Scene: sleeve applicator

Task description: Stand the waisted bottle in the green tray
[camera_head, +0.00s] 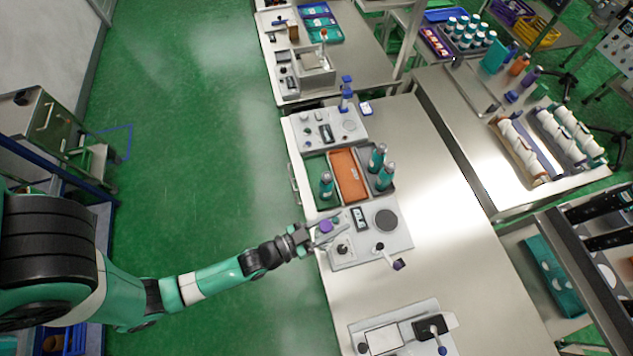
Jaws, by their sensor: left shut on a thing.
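My left gripper (316,234) reaches in from the left at the table's near edge and is shut on a small purple thing (326,226). Its shape below the top is hidden, so I cannot tell if it is the waisted bottle. The green tray (313,166) lies just above the gripper in the picture, at the left of a row of trays. Two more teal bottles (377,157) (385,176) stand in the grey tray at the right. My right gripper is not in view.
An orange tray (348,176) lies between the green and grey trays. A white device (372,238) with a round plate, levers and a purple knob stands close to the gripper. Another device (325,130) stands behind the trays. The steel table (440,190) is clear to the right.

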